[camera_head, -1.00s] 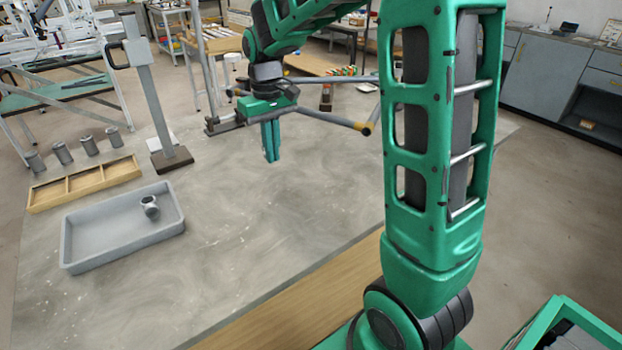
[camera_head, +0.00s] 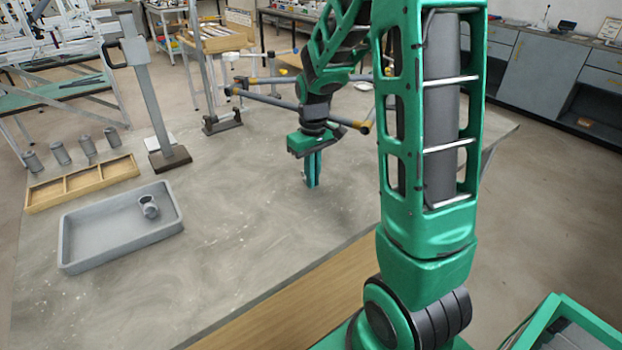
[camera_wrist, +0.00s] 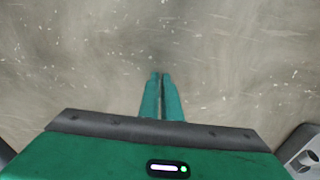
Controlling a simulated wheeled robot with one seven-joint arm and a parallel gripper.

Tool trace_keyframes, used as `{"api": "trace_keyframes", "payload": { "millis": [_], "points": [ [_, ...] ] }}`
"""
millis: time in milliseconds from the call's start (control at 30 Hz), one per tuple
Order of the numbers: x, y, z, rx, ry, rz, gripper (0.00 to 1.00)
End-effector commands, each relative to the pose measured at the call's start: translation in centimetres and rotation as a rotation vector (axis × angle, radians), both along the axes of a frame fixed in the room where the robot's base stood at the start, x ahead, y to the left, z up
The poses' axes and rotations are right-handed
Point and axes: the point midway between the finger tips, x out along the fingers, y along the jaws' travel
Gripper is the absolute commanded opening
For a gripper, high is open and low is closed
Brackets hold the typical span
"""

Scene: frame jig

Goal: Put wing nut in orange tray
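My gripper (camera_head: 312,184) points down over the middle of the grey worktable (camera_head: 240,210). In the wrist view my gripper (camera_wrist: 161,76) has its two green fingers side by side, almost touching, with nothing visible between them. Only bare tabletop shows beneath them. I cannot make out a wing nut in either view. I see no tray that is clearly orange. A grey tray (camera_head: 85,262) stands at the left with a small grey cylindrical part (camera_head: 149,207) in it. A tan wooden tray with compartments (camera_head: 84,183) lies behind it, with no contents visible.
Several grey cylinders (camera_head: 60,153) stand behind the wooden tray. A grey post on a brown base (camera_head: 169,160) stands to their right. Tube bars with yellow ends (camera_head: 270,98) run behind my gripper. The table's middle is clear.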

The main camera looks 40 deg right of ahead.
Motion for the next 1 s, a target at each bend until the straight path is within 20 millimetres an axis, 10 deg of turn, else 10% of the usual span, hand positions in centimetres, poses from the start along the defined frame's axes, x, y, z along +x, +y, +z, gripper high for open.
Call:
{"api": "trace_keyframes", "payload": {
  "millis": [400, 500, 1000],
  "points": [
    [0.0, 0.0, -0.7, 0.0, -0.001, -0.001, 0.0],
    [0.0, 0.0, -0.7, 0.0, -0.001, -0.001, 0.23],
    [0.1, -0.1, 1.1, -0.001, -0.004, -0.001, 0.23]
  ]
}}
